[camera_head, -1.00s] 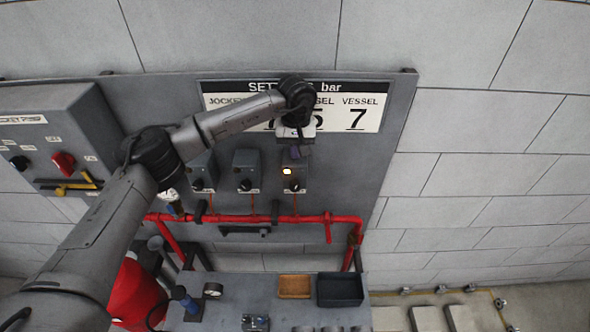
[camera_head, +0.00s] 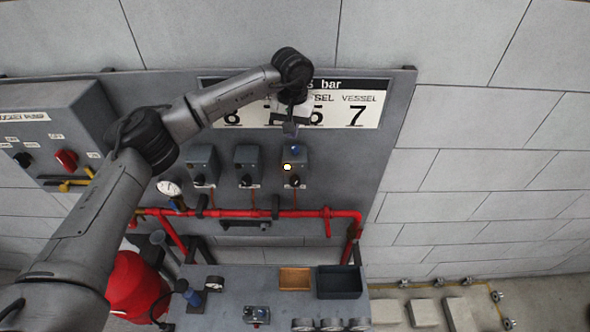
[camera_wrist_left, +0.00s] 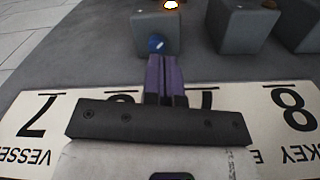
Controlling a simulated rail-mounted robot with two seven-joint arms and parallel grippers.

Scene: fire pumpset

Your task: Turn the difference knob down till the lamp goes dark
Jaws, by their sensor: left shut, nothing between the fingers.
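Three grey switch boxes are in a row on the panel. The rightmost box (camera_head: 301,161) has a lit lamp (camera_head: 287,167), a dark knob (camera_head: 295,181) on its front and a blue knob (camera_head: 295,148) on top. I cannot read which knob is the difference one. In the left wrist view the blue knob (camera_wrist_left: 156,43) is just beyond the fingertips, and the lamp (camera_wrist_left: 171,5) glows at the top edge. My left gripper (camera_head: 290,128) is shut and empty above that box, apart from the blue knob. My right gripper is out of view.
The settings board (camera_head: 365,112) is behind my left gripper and partly hidden by it. A red pipe (camera_head: 250,216) runs below the boxes. A grey cabinet (camera_head: 40,130) stands at left. A shelf below holds a brown tray (camera_head: 295,279) and a black tray (camera_head: 340,283).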

